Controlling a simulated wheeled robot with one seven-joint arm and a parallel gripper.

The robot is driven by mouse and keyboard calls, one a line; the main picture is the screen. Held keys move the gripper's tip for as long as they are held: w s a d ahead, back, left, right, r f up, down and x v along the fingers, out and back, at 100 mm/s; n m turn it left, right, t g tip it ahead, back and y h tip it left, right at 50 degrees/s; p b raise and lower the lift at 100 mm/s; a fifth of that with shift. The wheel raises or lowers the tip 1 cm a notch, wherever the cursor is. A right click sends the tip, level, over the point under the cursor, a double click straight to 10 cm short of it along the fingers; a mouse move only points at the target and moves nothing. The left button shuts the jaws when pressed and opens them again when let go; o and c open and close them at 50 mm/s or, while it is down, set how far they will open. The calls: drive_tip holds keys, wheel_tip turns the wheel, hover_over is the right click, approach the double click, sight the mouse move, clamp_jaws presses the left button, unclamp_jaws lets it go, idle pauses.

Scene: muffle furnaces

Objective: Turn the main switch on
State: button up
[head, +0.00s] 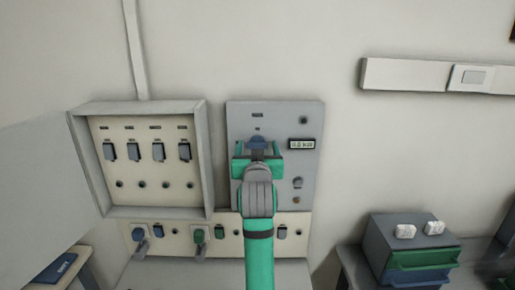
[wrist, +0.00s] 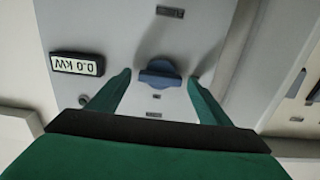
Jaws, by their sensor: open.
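The main switch (head: 258,142) is a blue rotary knob on the grey panel (head: 305,170), left of a small display (head: 302,144). In the wrist view, which is upside down, the blue knob (wrist: 160,74) sits between my fingertips, with a gap on each side. My gripper (head: 257,150) is open in front of the panel, its green fingers either side of the knob; it also shows in the wrist view (wrist: 158,78). The display (wrist: 77,64) reads 0.0 kW. My wrist hides the panel below the knob in the head view.
An open grey cabinet (head: 200,150) with several dark switches stands left of the panel. Below is a row of sockets (head: 180,240), some with plugs. A drawer box (head: 385,250) with white pieces on top stands at lower right. The wall between is bare.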

drive_tip(key=shift+w, duration=0.1)
drive_tip(key=c, duration=1)
drive_tip(key=shift+c, duration=0.2)
